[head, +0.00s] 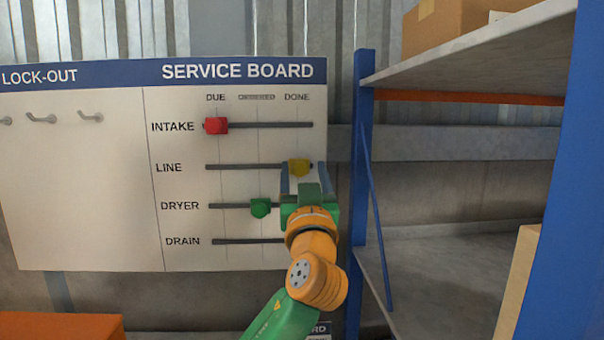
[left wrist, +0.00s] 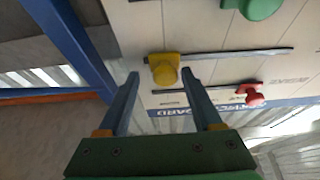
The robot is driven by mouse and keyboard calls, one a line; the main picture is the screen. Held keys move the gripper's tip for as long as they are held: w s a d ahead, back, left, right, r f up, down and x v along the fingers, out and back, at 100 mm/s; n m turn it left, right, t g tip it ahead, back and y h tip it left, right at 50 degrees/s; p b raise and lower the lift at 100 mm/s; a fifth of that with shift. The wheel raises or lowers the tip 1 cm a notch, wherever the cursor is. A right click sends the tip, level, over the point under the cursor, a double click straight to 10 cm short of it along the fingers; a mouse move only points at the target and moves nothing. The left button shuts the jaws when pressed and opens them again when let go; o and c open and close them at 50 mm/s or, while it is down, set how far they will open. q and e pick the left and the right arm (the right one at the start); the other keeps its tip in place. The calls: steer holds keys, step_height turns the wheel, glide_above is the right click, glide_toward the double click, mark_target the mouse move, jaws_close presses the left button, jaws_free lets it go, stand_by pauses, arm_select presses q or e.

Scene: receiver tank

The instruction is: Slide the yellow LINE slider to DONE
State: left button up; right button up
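The yellow LINE slider (head: 299,168) sits on its rail under the DONE heading, close to the rail's right end. My left gripper (head: 303,176) is in front of it with its fingers apart. In the left wrist view the yellow slider (left wrist: 164,69) lies between the two fingertips of my left gripper (left wrist: 160,75). The knob is close to the right finger in that picture, with a wider gap to the other; I cannot tell whether it touches. My right gripper is in neither view.
The red INTAKE slider (head: 216,125) is at DUE. The green DRYER slider (head: 260,207) is at the middle column. The DRAIN rail's (head: 245,241) right end is hidden by my arm. A blue shelf post (head: 361,150) stands just right of the board (head: 100,200).

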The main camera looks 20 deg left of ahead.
arm_select(q)
steer(key=shift+s, duration=0.1)
steer(key=b+v, duration=0.4)
steer(key=v, duration=0.3)
